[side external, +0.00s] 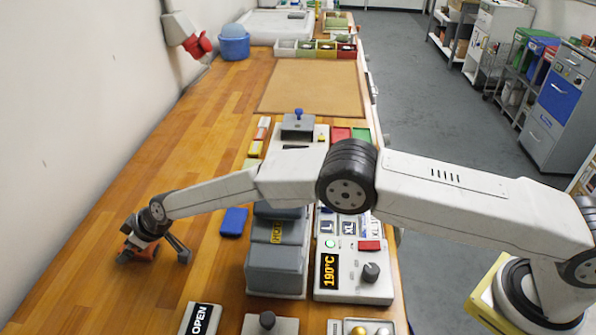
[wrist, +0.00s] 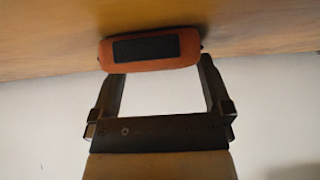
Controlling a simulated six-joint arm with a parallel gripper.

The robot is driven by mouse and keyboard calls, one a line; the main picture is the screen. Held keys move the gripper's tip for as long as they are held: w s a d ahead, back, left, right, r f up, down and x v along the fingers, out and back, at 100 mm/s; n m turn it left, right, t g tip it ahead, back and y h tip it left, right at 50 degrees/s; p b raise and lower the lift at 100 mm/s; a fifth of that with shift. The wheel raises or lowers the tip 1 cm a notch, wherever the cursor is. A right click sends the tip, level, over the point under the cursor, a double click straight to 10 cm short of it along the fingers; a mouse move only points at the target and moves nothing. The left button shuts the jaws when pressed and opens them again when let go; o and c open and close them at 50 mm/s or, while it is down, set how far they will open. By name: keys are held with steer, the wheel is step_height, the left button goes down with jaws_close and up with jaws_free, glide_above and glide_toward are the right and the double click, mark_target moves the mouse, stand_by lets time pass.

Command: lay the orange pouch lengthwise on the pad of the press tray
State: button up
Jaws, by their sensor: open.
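The orange pouch (side external: 143,252) lies on the wooden bench at the left, close to the wall. In the wrist view the pouch (wrist: 180,48) shows a black patch on its face. My gripper (side external: 155,256) is low over the bench at the pouch. In the wrist view my gripper (wrist: 157,74) is open, its fingertips near the two ends of the pouch's near edge; I cannot tell whether they touch it. A grey press (side external: 277,262) with a yellow label stands right of the pouch. I cannot clearly make out its tray pad.
A blue pouch (side external: 234,222) lies between my gripper and the press. A control box (side external: 352,287) reading 190°C stands right of the press. An OPEN sign (side external: 200,319) is at the front. My arm crosses above the press. A brown mat (side external: 313,88) lies clear farther back.

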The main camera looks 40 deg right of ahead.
mark_target(151, 252)
steer(key=c, duration=1.3)
steer(key=shift+r, duration=0.15)
steer(key=shift+r, duration=1.55)
steer(key=shift+v, duration=1.15)
steer(key=shift+s+d+r, duration=1.05)
steer(key=shift+s+r, duration=0.3)
steer(key=shift+s, duration=0.45)
steer(key=shift+s+d+r, duration=1.05)
steer(key=shift+s+r, duration=0.25)
steer(key=shift+s, duration=0.5)
steer(key=shift+s+d+r, duration=1)
steer(key=shift+s+r, duration=0.35)
steer(key=shift+s, duration=0.4)
